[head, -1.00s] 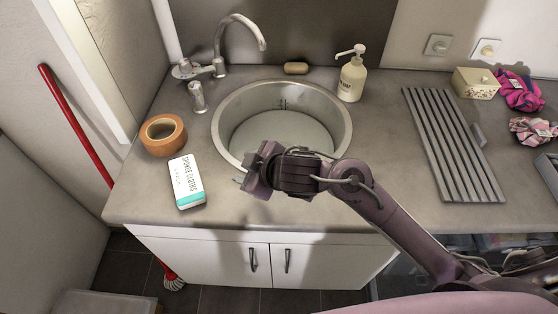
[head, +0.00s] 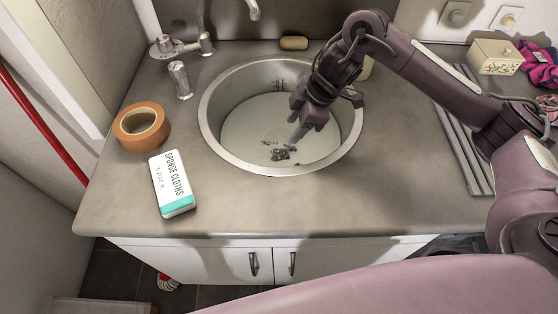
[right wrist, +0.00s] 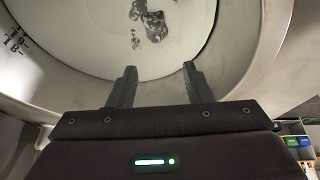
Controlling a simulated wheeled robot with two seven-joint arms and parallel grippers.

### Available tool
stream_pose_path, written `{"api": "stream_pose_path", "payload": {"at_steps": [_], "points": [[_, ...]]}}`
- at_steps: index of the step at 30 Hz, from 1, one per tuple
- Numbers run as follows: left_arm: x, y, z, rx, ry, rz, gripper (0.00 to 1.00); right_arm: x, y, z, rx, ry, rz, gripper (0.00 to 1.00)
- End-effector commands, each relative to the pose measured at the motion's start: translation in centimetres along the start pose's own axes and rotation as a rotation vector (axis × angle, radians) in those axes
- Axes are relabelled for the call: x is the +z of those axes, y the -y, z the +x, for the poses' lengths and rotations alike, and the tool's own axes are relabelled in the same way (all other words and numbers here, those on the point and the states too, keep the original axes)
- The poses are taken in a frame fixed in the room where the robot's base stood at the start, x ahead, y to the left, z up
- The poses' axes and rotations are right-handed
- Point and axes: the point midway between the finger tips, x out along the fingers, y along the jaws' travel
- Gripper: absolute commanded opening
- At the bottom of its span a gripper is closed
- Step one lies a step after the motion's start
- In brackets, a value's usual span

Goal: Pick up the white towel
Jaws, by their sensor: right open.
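I see no white towel in either view. My right gripper (head: 299,128) points down over the round steel sink (head: 213,138), which holds pale, cloudy water. Its fingers are apart and empty in the right wrist view (right wrist: 160,70). A small patch of dark, shiny shapes (head: 282,153) shows in the water close to the fingertips; it also shows beyond the fingers in the right wrist view (right wrist: 151,20). I cannot tell what it is, nor whether the fingertips touch the water. My left gripper is out of view.
A tape roll (head: 141,127) and a white sponge cloths pack (head: 172,183) lie left of the sink. A tap (head: 206,43) and soap bar (head: 294,43) are behind it. A ribbed drainer (head: 462,138) and floral box (head: 494,57) are right. The front counter is clear.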

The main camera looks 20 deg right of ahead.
Motion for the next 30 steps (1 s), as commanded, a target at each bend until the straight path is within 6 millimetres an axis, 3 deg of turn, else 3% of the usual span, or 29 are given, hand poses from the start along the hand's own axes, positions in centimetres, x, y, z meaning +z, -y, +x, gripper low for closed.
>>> {"api": "stream_pose_path", "payload": {"at_steps": [1, 6, 17, 24, 30], "points": [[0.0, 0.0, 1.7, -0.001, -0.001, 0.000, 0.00, 0.6, 0.1, 1.6, 0.001, -0.001, -0.001, 0.45], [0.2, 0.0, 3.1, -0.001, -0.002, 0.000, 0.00, 1.1, 0.2, 3.0, 0.001, -0.002, -0.002, 0.45], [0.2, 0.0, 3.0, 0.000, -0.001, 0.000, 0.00, 1.3, 0.2, 6.5, -0.002, 0.000, 0.000, 0.45], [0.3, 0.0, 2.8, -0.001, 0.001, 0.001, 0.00, 1.6, 0.1, 9.9, 0.000, -0.002, -0.001, 0.45], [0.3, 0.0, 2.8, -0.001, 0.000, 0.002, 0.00, 1.6, 0.1, 10.5, 0.002, -0.001, -0.002, 0.45]]}}
